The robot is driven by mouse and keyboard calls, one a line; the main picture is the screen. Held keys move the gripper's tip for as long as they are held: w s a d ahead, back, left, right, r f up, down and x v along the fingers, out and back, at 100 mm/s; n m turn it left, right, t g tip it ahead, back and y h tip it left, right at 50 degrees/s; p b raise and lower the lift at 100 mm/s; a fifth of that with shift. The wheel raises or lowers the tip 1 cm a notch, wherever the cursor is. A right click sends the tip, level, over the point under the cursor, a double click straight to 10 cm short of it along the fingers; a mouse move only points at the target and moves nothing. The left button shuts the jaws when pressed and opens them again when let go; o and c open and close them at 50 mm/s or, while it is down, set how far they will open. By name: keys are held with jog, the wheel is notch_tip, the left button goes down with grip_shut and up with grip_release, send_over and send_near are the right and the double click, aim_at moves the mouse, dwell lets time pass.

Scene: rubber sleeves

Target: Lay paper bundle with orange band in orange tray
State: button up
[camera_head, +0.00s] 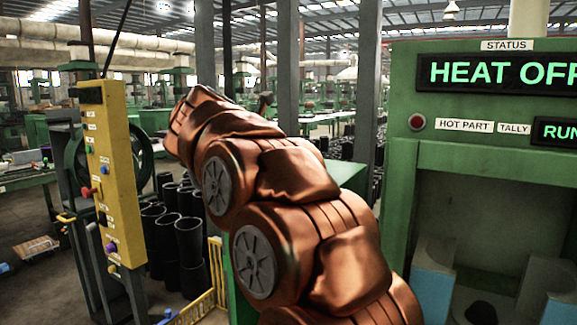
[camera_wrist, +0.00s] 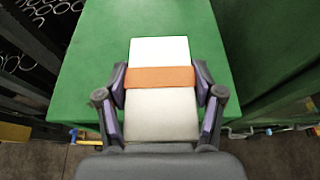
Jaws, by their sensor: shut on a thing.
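The paper bundle (camera_wrist: 160,106) is white with an orange band (camera_wrist: 160,78) around its middle. It shows in the wrist view, between the two fingers of my gripper (camera_wrist: 160,96). My gripper is shut on it, with a finger against each side near the band. The bundle is over a green surface (camera_wrist: 95,55); I cannot tell whether it touches it. The head view shows my copper-coloured arm but not the gripper or the bundle. No orange tray shows in either view.
In the head view a green machine (camera_head: 400,150) with a "HEAT OFF" sign stands at the right. A yellow control panel (camera_head: 112,180) is at the left. Black rubber sleeves (camera_head: 190,240) stand on the floor behind my arm. The green surface around the bundle looks bare.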

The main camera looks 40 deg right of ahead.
jog(key=w+d+p, duration=0.1)
jog(key=w+d, duration=0.1)
jog(key=d, duration=0.2)
jog(key=w+d+f+p, duration=0.1)
jog(key=w+d+p, duration=0.1)
jog(key=d, duration=0.3)
jog(key=w+d+p, duration=0.1)
jog(key=w+d, duration=0.2)
jog(key=d, duration=0.1)
jog(key=shift+w+d+f, duration=0.2)
jog(key=shift+w, duration=0.1)
jog(key=shift+d+f, duration=0.2)
jog(key=shift+a+f+p, duration=0.1)
jog(key=shift+f+p, duration=0.4)
jog(key=shift+f, duration=1.1)
jog(key=shift+f, duration=0.15)
jog(key=o, duration=1.3)
